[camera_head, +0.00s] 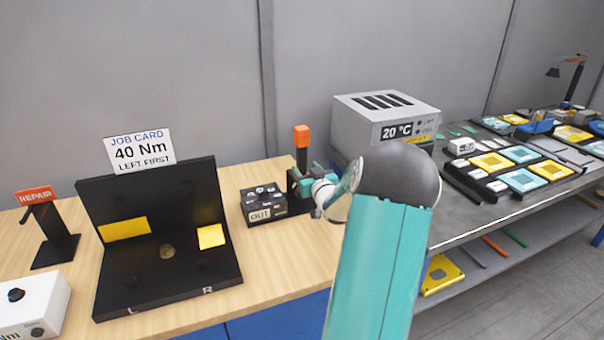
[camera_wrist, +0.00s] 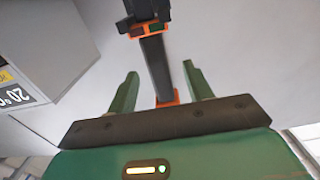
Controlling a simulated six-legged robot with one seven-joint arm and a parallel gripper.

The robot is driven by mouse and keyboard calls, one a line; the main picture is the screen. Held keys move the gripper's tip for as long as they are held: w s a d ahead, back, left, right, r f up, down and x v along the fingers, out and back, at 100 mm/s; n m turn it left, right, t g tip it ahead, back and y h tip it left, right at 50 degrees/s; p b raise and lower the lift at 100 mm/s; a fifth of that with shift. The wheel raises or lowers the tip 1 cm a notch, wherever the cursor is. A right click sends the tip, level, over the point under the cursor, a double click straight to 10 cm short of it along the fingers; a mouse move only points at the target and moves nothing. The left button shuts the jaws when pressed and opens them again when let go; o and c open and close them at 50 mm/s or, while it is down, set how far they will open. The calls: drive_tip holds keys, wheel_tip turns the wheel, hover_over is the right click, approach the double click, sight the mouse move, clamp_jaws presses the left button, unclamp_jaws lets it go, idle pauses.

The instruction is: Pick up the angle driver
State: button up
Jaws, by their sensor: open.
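The angle driver (camera_head: 302,138), a slim black tool with an orange block at its top, stands roughly upright behind the small black OUT box. Its lower part is hidden by my gripper and the box in the head view. My gripper (camera_head: 303,178) is open at the driver's lower part. In the wrist view the driver's black shaft (camera_wrist: 156,66) with orange bands lies between the two green fingers of my gripper (camera_wrist: 162,78). Gaps show on both sides of the shaft, the right one narrower, so neither finger visibly touches it.
The black OUT box (camera_head: 263,203) sits just left of my gripper. A grey temperature box (camera_head: 385,115) stands behind right. A black fixture with yellow pads (camera_head: 165,290) and a REPAIR stand (camera_head: 55,245) are left. Bare wood (camera_head: 285,255) lies in front.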

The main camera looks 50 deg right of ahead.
sight(304, 163)
drive_tip(key=x, duration=0.5)
drive_tip(key=shift+d, duration=0.15)
clamp_jaws()
idle(1.1)
drive_tip(key=shift+r, duration=0.25)
